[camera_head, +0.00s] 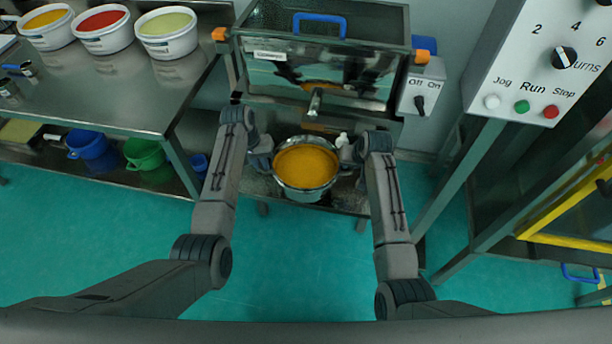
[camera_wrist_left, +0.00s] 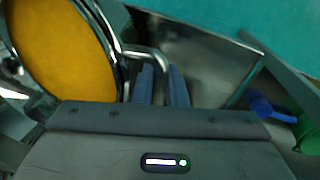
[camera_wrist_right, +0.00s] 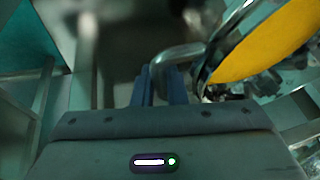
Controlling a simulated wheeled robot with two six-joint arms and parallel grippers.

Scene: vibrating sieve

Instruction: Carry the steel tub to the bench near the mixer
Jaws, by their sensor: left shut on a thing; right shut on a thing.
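The steel tub (camera_head: 304,191) holds orange-yellow powder and sits between my two grippers, in front of the sieve machine and over its low steel shelf. I cannot tell whether it touches the shelf. My left gripper (camera_head: 268,163) is shut on the tub's left handle; in the left wrist view the blue fingers (camera_wrist_left: 163,85) close around the bent steel handle (camera_wrist_left: 148,54). My right gripper (camera_head: 345,160) is shut on the other handle; in the right wrist view its fingers (camera_wrist_right: 160,84) close around that handle (camera_wrist_right: 178,54). The tub looks about level.
The vibrating sieve (camera_head: 320,75) with its spout stands right behind the tub. A steel bench (camera_head: 120,100) at left bears tubs of yellow, red and pale green material. A control panel (camera_head: 540,60) on a frame stands at right. The green floor (camera_head: 290,270) in front is clear.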

